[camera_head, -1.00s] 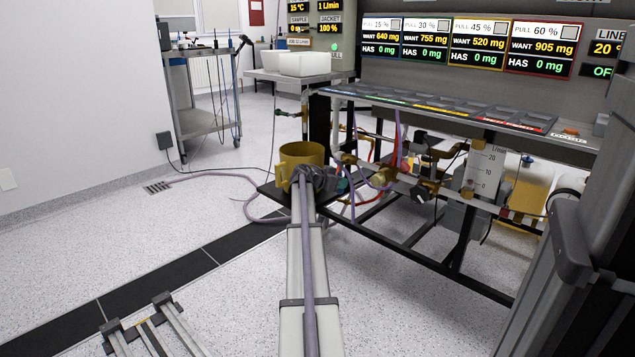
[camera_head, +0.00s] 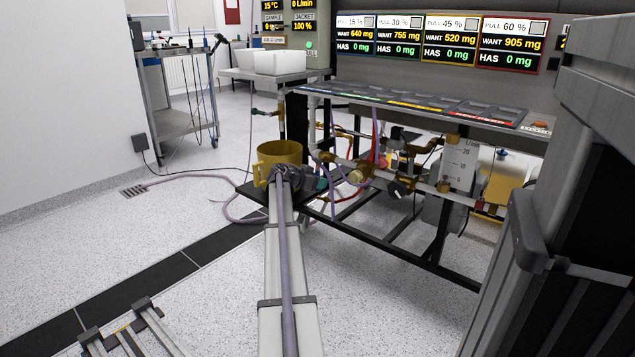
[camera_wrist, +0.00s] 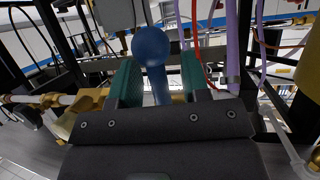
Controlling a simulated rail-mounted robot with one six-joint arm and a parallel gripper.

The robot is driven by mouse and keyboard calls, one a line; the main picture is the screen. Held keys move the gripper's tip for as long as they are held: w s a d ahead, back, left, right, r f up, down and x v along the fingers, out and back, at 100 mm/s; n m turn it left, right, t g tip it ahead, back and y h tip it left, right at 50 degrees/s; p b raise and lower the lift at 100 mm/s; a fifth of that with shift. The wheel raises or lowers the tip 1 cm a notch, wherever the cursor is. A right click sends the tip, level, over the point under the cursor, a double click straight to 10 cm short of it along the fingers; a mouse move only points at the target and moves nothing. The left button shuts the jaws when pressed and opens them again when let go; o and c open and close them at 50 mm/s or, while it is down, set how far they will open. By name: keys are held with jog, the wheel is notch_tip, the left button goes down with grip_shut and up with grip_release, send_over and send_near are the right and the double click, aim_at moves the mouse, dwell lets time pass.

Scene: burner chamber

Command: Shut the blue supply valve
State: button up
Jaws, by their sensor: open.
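The blue valve handle (camera_wrist: 151,46), with a round knob on a stem, stands between the two green fingers of my gripper (camera_wrist: 160,80) in the wrist view. The fingers are open, one on either side of the stem. I cannot tell whether either finger touches it. A brass pipe fitting (camera_wrist: 88,101) shows left of the fingers, and the valve's lower part is hidden behind my gripper.
A yellow mug-shaped vessel (camera_head: 279,163) sits beside my wrist on a low dark plate. Brass valves (camera_head: 362,172), pipes and purple and red hoses crowd the space under the bench (camera_head: 400,94). White trays (camera_head: 279,62) stand on a side shelf. Floor at left is mostly clear.

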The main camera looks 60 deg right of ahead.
jog(key=p+v, duration=0.4)
jog(key=v, duration=0.7)
jog(key=shift+f, duration=0.1)
